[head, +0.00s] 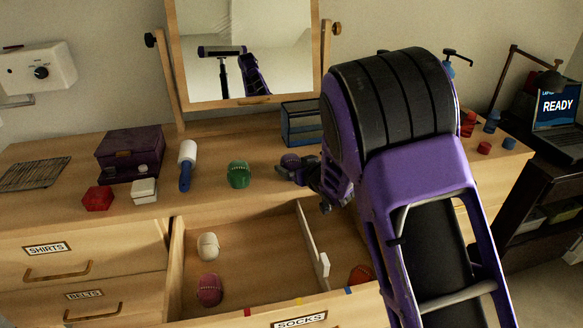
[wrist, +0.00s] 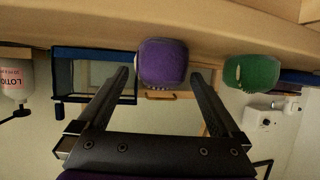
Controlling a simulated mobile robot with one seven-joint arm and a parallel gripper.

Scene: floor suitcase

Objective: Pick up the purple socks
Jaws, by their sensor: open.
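The purple socks (head: 290,161), a rolled bundle, sit on the dresser top, partly hidden by my gripper (head: 286,174) in the head view. In the wrist view, which looks upside down, the purple socks (wrist: 162,60) appear between and beyond the tips of my gripper (wrist: 160,76). The two fingers are spread apart with nothing held between them. I cannot tell whether a finger touches the socks.
The green socks (head: 238,174) sit left of the purple ones. A blue-framed glass box (head: 302,123) stands behind. The open drawer (head: 255,270) below holds white socks (head: 208,246), pink socks (head: 209,290) and an orange-red bundle (head: 361,274). A mirror (head: 250,55) stands at the back.

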